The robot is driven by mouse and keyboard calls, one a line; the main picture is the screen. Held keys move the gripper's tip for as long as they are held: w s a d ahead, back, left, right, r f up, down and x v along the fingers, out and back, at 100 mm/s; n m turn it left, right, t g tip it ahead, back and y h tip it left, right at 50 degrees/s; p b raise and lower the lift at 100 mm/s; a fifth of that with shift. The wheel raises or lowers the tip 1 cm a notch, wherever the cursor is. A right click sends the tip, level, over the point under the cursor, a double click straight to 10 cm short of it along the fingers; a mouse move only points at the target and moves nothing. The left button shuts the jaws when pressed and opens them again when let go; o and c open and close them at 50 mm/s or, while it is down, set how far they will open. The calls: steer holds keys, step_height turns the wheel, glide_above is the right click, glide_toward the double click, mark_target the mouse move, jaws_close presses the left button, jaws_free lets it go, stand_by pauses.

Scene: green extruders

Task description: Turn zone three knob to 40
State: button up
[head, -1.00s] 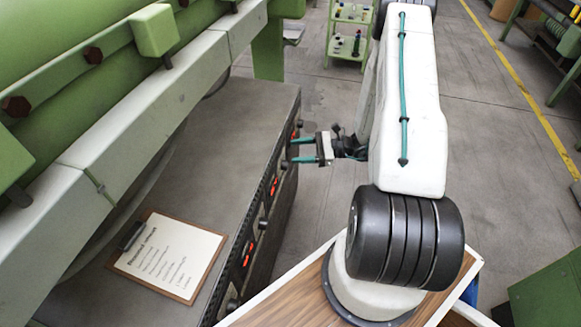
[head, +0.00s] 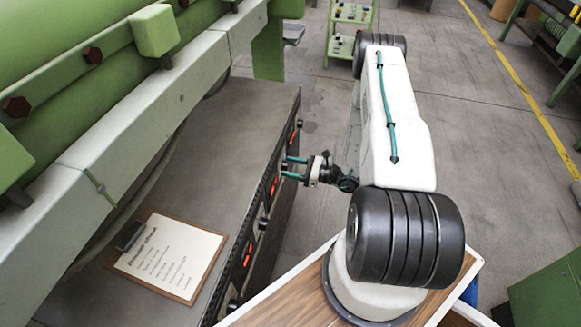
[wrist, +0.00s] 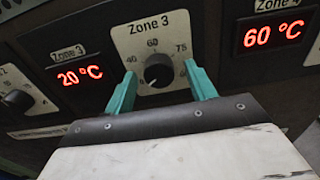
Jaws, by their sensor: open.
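The Zone 3 knob (wrist: 158,71) is black and round, on a pale dial plate marked 40, 60 and 75 in the wrist view. Its pale mark seems to point to the lower left, below the 40. The Zone 3 display (wrist: 80,75) to its left reads 20 °C. My gripper (wrist: 161,72) is open, with one teal finger on each side of the knob. I cannot tell whether the fingers touch it. In the head view my gripper (head: 292,168) is at the front panel of the grey cabinet (head: 225,150), and the knob is hard to make out there.
The Zone 4 display (wrist: 272,36) reads 60 °C, right of the dial. Another knob (wrist: 17,99) is at the left. A clipboard (head: 170,257) lies on the cabinet top. A green shelf cart (head: 350,25) stands on the floor behind.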

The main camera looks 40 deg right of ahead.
steer(key=shift+w+a, duration=0.2)
steer(key=shift+w, duration=0.05)
steer(key=c, duration=1)
steer(key=shift+m, duration=0.3)
steer(key=m, duration=0.5)
steer(key=shift+m, duration=0.3)
steer(key=m, duration=0.5)
steer(key=shift+m, duration=0.3)
